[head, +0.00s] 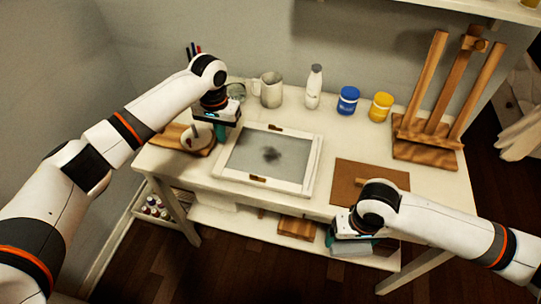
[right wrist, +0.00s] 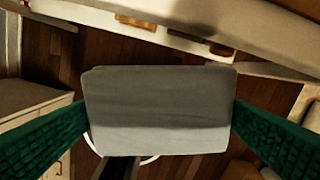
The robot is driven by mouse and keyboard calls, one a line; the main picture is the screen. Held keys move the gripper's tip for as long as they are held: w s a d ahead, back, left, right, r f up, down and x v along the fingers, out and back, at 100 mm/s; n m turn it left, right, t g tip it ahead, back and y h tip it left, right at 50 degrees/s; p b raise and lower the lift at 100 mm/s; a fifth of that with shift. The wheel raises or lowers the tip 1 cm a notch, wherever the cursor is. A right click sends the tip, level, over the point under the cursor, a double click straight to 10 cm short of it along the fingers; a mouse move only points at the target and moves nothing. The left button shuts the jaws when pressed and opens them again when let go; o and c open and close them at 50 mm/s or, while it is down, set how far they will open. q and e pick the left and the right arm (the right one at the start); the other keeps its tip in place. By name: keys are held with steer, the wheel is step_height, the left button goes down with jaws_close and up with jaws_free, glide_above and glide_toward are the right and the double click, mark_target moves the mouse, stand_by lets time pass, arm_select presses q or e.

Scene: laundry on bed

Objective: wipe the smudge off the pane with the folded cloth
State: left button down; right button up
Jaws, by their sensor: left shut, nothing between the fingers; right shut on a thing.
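The pane (head: 249,148) lies in a white frame on the white table, with a dark smudge (head: 271,154) near its middle. My right gripper (head: 352,243) is shut on the folded cloth (head: 350,250), off the table's front edge, to the right of and nearer than the pane. In the right wrist view the grey cloth (right wrist: 158,105) is held between two green fingers, clear of the table. My left gripper (head: 221,132) is shut and empty, just left of the pane's far left corner. Its fingertips are partly hidden by its own body.
Behind the pane stand a mug (head: 271,90), a white bottle (head: 314,87), a blue jar (head: 348,100) and a yellow jar (head: 381,107). A wooden easel (head: 440,110) stands at the right. A brown board (head: 365,178) lies right of the pane. A wooden board (head: 172,137) lies left.

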mark_target(226, 153)
arm_select(q)
steer(key=f+b, duration=0.3)
steer(key=shift+w+f, duration=0.25)
steer(key=shift+f, duration=0.05)
arm_select(e)
steer(key=f, duration=0.4)
steer(key=shift+w, duration=0.25)
arm_select(q)
steer(key=shift+s+f+b, duration=0.1)
steer(key=shift+b, duration=0.25)
arm_select(e)
steer(key=shift+f, duration=0.35)
arm_select(q)
steer(key=shift+f, duration=1.25)
arm_select(e)
steer(key=shift+r, duration=0.1)
stand_by(0.4)
arm_select(q)
steer(key=shift+r, duration=0.1)
arm_select(e)
steer(key=shift+r, duration=0.1)
arm_select(q)
step_height(226, 153, up, 6)
steer(key=p, duration=0.7)
arm_select(e)
step_height(226, 153, up, 7)
steer(key=shift+f, duration=0.1)
steer(key=shift+f, duration=0.1)
